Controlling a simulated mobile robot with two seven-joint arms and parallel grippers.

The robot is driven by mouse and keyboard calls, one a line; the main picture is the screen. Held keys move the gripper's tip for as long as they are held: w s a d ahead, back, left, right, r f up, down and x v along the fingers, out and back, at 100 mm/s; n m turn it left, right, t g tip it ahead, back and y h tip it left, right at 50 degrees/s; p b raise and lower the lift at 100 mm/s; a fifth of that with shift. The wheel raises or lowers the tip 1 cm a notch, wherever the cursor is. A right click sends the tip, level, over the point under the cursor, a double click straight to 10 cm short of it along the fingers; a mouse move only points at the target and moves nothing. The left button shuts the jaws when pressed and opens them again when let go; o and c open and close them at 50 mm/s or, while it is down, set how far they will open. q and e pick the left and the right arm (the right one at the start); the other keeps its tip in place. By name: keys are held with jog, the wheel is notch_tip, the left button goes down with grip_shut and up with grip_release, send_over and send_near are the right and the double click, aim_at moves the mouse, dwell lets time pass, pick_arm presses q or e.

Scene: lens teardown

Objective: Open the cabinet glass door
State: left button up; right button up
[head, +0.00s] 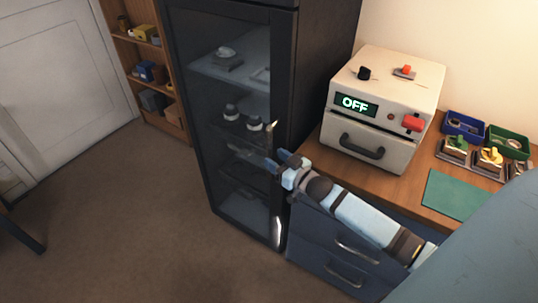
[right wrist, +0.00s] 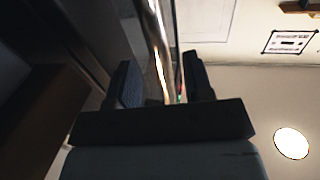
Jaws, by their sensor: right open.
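The dark cabinet's glass door (head: 235,170) is shut, and shelves with small items show through it. Its upright metal handle (head: 277,230) runs along the door's right edge. My right gripper (head: 274,161) is at the handle, about midway up, and hides part of it. In the right wrist view the handle (right wrist: 158,45) runs between the two open fingers of the right gripper (right wrist: 165,82). I cannot tell whether either finger touches the handle. My left gripper is not in view.
A wooden counter (head: 405,185) with drawers stands right of the cabinet. It carries a white box oven (head: 385,105) reading OFF, a green mat (head: 455,195) and small bins. Open carpet (head: 130,220) lies in front and left. A wooden shelf (head: 150,85) stands behind.

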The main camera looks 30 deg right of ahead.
aim_at(271, 157)
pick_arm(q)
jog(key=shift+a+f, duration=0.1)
pick_arm(e)
jog(key=shift+w+a, duration=0.15)
jog(key=shift+w, duration=0.65)
jog(key=shift+w+a, duration=0.15)
jog(key=shift+w, duration=0.6)
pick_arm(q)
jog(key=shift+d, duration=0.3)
pick_arm(e)
grip_shut()
jog(key=shift+a, duration=0.15)
